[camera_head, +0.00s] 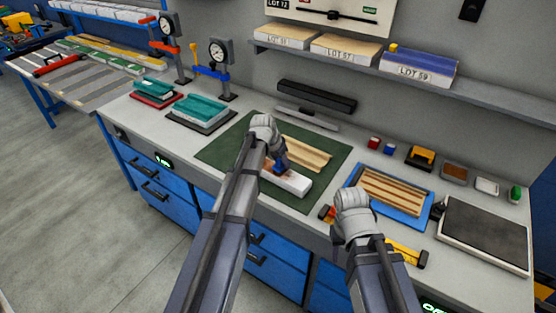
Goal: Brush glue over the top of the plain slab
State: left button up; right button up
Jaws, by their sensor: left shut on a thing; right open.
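A white slab (296,184) lies on the green mat (222,151) in the head view. A brownish patch shows on its top near the left end, partly hidden by my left arm. My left gripper (275,151) is shut on a blue brush (283,165) just above the slab. The brush tip is low over the slab, but I cannot tell if it touches. My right gripper (350,198) is open and empty near the front edge of the bench, in front of the blue tray.
A tan ribbed panel (308,154) lies behind the slab on the mat. A blue tray (425,217) of wooden strips stands to the right, with a dark flat plate (484,235) beyond it. Teal blocks (198,108) stand at left.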

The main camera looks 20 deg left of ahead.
pick_arm(q)
jog(key=shift+s+d, duration=0.35)
jog(key=shift+d, duration=0.5)
jog(key=shift+s+d, duration=0.35)
jog(key=shift+d, duration=0.5)
jog(key=shift+s+d, duration=0.3)
jog(key=shift+d, duration=0.55)
jog(key=shift+s+d, duration=0.3)
jog(key=shift+d, duration=0.55)
jog(key=shift+d, duration=0.1)
jog(key=shift+s+d, duration=0.35)
jog(key=shift+d, duration=0.45)
jog(key=shift+s+d, duration=0.35)
jog(key=shift+d, duration=0.45)
jog(key=shift+s+a, duration=0.15)
jog(key=shift+s, duration=0.25)
jog(key=shift+w+a, duration=0.1)
jog(key=shift+a, duration=0.05)
